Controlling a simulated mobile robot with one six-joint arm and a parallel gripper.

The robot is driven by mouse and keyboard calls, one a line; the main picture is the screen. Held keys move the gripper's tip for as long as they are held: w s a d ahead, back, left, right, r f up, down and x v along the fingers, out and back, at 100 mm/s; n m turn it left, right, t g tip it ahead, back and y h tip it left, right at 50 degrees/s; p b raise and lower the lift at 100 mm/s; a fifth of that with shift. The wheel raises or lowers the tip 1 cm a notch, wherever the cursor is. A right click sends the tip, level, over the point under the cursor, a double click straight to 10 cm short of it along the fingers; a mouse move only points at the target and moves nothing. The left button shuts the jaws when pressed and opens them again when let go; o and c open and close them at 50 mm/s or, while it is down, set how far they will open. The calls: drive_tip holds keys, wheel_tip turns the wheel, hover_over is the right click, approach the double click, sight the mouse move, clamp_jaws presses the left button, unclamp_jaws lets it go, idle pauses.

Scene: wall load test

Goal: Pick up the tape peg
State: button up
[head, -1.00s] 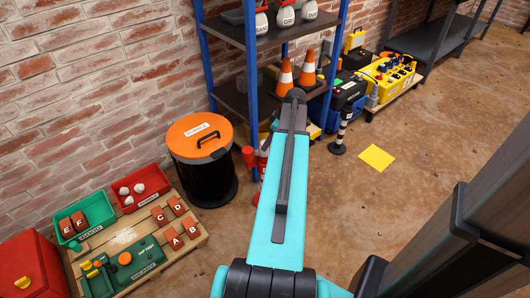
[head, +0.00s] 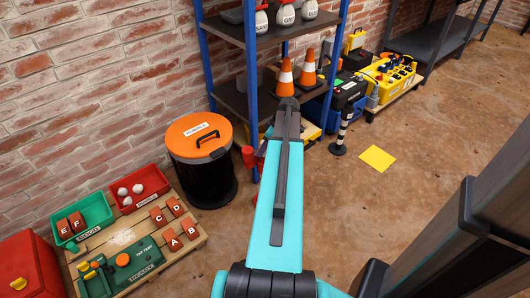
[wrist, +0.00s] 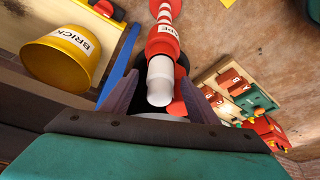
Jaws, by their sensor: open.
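In the wrist view the tape peg (wrist: 164,42) is a red and white banded peg with a TAPE label. Its rounded white end (wrist: 160,80) points toward my gripper (wrist: 159,86) and lies between the two dark fingers. The fingers are apart, with a visible gap at least on the right side of the peg. I cannot tell how deep the peg sits between them.
A blue-posted shelf (head: 247,70) with traffic cones stands behind the arm. A black bin with an orange lid (head: 200,138) stands left of it. A yellow BRICK bucket (wrist: 60,55) is close on the left in the wrist view. Open floor lies around the yellow square (head: 377,158).

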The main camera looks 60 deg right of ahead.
drive_tip(key=shift+f, duration=0.15)
idle(0.4)
drive_tip(key=c, duration=1.2)
drive_tip(key=shift+r+p, duration=0.4)
drive_tip(key=shift+r, duration=0.55)
wheel_tip(320, 180, up, 2)
drive_tip(key=shift+r+p, duration=0.15)
drive_tip(key=shift+p, duration=0.35)
drive_tip(key=s+d+p, duration=0.1)
drive_tip(key=s+d, duration=0.2)
drive_tip(key=s, duration=0.4)
drive_tip(key=s+d+p, duration=0.1)
drive_tip(key=s+d, duration=0.3)
drive_tip(key=s, duration=0.3)
drive_tip(key=shift+d+r, duration=0.25)
drive_tip(key=shift+r, duration=0.2)
